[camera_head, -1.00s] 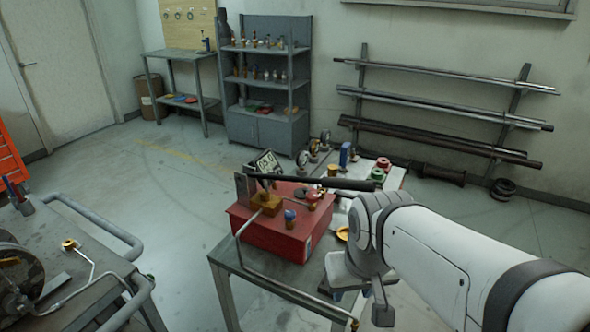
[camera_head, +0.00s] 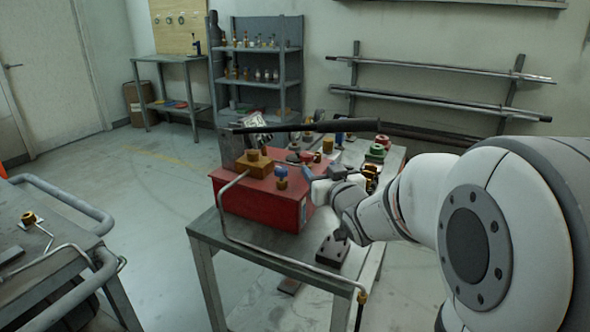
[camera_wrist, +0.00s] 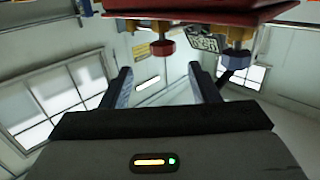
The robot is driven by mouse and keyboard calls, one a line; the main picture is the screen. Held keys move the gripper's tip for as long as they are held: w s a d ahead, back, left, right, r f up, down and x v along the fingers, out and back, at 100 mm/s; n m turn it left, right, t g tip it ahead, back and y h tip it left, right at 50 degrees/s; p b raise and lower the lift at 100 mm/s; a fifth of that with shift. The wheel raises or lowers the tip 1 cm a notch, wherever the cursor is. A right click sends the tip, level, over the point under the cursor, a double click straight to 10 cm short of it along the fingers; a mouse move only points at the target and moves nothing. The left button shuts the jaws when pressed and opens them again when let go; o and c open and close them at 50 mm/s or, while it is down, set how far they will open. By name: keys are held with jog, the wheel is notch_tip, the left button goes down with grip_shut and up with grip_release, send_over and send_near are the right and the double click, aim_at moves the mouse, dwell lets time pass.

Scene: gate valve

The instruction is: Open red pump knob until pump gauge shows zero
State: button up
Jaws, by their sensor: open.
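The red pump box (camera_head: 262,208) stands on a metal table. The red knob (camera_wrist: 163,47) shows in the wrist view, above the gap between my fingers and apart from them; that picture looks upside down. The pump gauge (camera_wrist: 203,40) is beside it; in the head view the gauge (camera_head: 262,118) is partly covered by the black pump handle (camera_head: 300,127), and I cannot read it. A blue knob (camera_head: 281,171) stands on the box. My gripper (camera_wrist: 163,86) is open and empty; in the head view it (camera_head: 311,174) is at the right side of the box.
A bent pipe (camera_head: 228,236) runs from the box's brass block over the table's front edge. Red and green valves (camera_head: 375,150) stand behind my arm. A cart with a rail (camera_head: 72,207) is at the left. Open floor (camera_head: 150,220) lies between the cart and the table.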

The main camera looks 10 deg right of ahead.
aim_at(310, 157)
jog(key=shift+t, duration=0.3)
jog(key=w, duration=0.2)
jog(key=w+a, duration=0.1)
jog(key=w, duration=0.5)
jog(key=shift+a+b, duration=0.25)
jog(key=shift+b, duration=0.1)
jog(key=shift+a, duration=0.1)
jog(key=c, duration=1)
jog(key=shift+o, duration=0.2)
